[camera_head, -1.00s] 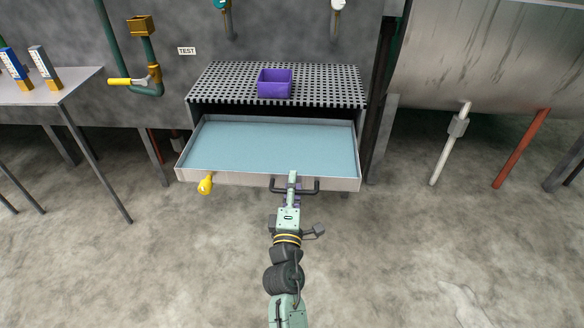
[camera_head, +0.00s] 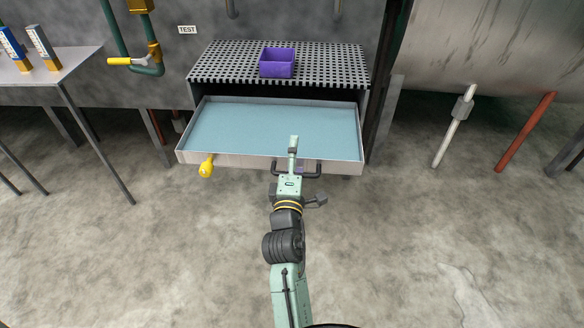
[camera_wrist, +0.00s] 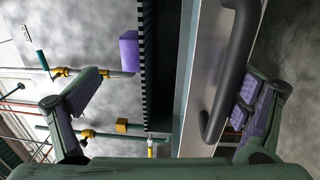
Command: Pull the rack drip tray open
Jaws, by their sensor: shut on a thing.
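The rack drip tray (camera_head: 235,159) is a wide, shallow metal tray with a pale blue inside. It stands well out from under the perforated rack (camera_head: 335,64) in the head view. Its dark bar handle (camera_head: 310,170) is on the front wall, and also runs large through the wrist view (camera_wrist: 234,70). My gripper (camera_head: 293,155) is at the middle of the tray front, shut on the handle. One finger shows above the front wall, over the tray. The wrist view shows the fingers apart, the handle close by the right one. The exact contact is hidden.
A purple bin (camera_head: 277,68) stands on the rack. A yellow knob (camera_head: 206,166) sits by the tray's front left corner. A table (camera_head: 60,75) is at left, a large metal drum (camera_head: 480,45) at right. The floor before the tray is clear.

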